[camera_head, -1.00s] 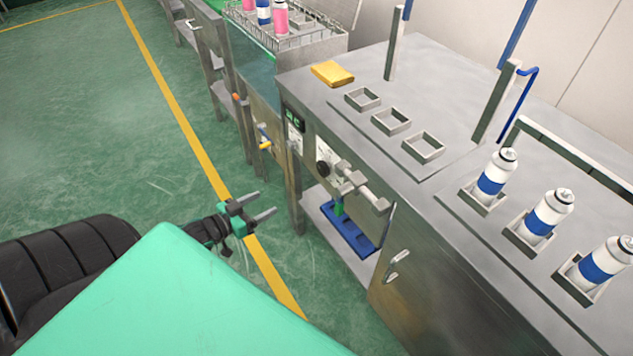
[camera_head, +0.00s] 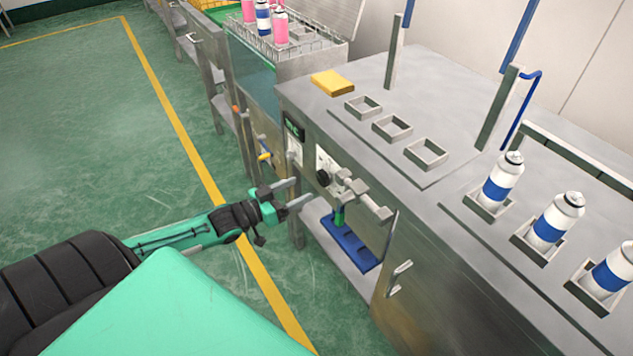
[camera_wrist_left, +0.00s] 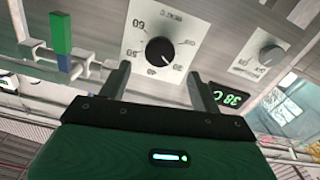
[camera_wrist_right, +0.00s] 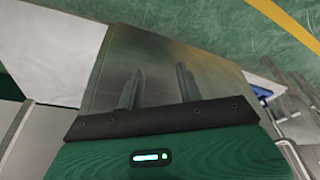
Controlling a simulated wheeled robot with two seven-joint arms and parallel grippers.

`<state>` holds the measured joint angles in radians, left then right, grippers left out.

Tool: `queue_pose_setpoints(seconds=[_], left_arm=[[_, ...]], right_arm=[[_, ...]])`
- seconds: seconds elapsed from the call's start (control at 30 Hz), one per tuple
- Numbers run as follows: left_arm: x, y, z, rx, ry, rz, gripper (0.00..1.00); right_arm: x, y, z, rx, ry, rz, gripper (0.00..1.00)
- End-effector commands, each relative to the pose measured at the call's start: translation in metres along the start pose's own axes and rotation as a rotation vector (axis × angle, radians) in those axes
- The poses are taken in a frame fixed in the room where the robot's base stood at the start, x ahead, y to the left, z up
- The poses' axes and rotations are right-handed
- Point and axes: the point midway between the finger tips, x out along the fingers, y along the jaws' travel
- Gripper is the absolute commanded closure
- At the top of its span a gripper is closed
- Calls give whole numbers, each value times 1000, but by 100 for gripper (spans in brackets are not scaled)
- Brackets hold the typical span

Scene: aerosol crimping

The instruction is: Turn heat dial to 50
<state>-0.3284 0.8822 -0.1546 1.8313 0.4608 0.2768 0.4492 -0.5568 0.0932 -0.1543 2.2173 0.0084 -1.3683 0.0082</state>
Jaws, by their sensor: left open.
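The heat dial is a round black knob (camera_wrist_left: 159,50) on a white numbered plate (camera_wrist_left: 138,28), upside down in the left wrist view. Its exact setting is too small to read surely. In the head view the dial (camera_head: 322,177) is on the front of the steel bench. My left gripper (camera_head: 304,191) is open and empty, its fingers pointing toward the panel just left of the dial. In the left wrist view its fingers (camera_wrist_left: 161,84) are apart, with the knob beyond the gap and not touched. My right gripper (camera_wrist_right: 160,86) shows only in its wrist view, open and empty.
A green digital display (camera_wrist_left: 230,98) and a second, grey dial (camera_wrist_left: 270,55) are beside the heat dial. Metal valve bars (camera_head: 362,194) stick out just right of it. A blue tray (camera_head: 350,242) lies below. Floor is clear on the left.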

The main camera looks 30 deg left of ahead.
Motion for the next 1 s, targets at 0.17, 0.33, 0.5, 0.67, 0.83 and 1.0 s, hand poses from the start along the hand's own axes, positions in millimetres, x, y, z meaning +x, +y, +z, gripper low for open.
queue_pose_setpoints(seconds=[0.17,0.33,0.5,0.67,0.83,1.0], left_arm=[[23,0,-1,0,4,0,36],[44,0,-1,1,3,1,36],[59,0,0,1,2,0,36],[67,0,0,1,1,0,36],[69,0,0,1,0,1,36],[69,0,0,1,0,0,36]], right_arm=[[-3,0,-1,-1,6,1,64],[-7,1,-2,-1,6,1,64],[-13,0,-4,-1,18,1,64],[-15,0,-2,-1,18,1,64],[-16,0,0,0,16,0,64],[-16,0,1,0,13,0,64]])
